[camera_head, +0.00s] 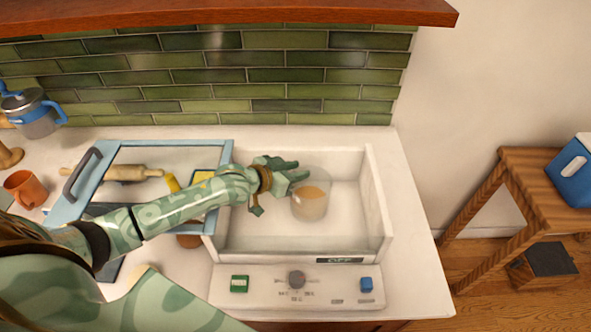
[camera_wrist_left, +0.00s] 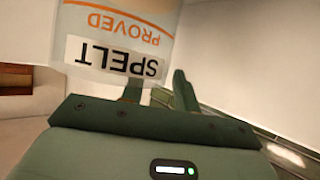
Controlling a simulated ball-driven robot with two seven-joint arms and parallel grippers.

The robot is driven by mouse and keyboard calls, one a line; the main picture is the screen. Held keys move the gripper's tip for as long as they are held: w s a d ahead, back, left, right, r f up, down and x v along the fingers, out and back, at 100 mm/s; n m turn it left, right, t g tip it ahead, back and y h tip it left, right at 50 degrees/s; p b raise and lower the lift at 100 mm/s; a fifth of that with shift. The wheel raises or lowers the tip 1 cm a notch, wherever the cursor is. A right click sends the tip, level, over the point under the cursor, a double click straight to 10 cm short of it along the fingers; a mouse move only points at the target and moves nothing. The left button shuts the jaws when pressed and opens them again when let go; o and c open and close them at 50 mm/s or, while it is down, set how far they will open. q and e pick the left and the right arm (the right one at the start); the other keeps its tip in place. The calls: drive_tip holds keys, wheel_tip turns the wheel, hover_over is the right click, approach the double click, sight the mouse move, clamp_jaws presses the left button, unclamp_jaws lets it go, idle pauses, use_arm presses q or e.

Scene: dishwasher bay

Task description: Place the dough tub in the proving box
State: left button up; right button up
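The dough tub (camera_head: 311,203), clear with pale orange content, is inside the open white proving box (camera_head: 375,200), right of its middle. It looks upright on the box floor. In the left wrist view the tub (camera_wrist_left: 115,35) shows a "SPELT" label and orange "PROVED" lettering, upside down. My left gripper (camera_head: 293,173) is inside the box at the tub's upper left. Its fingers (camera_wrist_left: 158,92) are apart, with the tub just beyond them and not clearly gripped. My right gripper is out of view.
A blue-framed glass lid (camera_head: 228,150) lies left of the box, with a rolling pin (camera_head: 125,172) there. A front panel (camera_head: 262,290) has a knob and buttons. An orange mug (camera_head: 24,188) and glass press (camera_head: 35,118) stand left. A wooden stool (camera_head: 530,165) is right.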

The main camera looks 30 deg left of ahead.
use_arm(q)
drive_tip(key=shift+r, duration=0.15)
drive_tip(key=p+v, duration=0.1)
drive_tip(key=v, duration=0.6)
drive_tip(key=shift+s, duration=0.2)
drive_tip(key=shift+w+a+r, duration=0.1)
drive_tip(key=shift+a, duration=0.05)
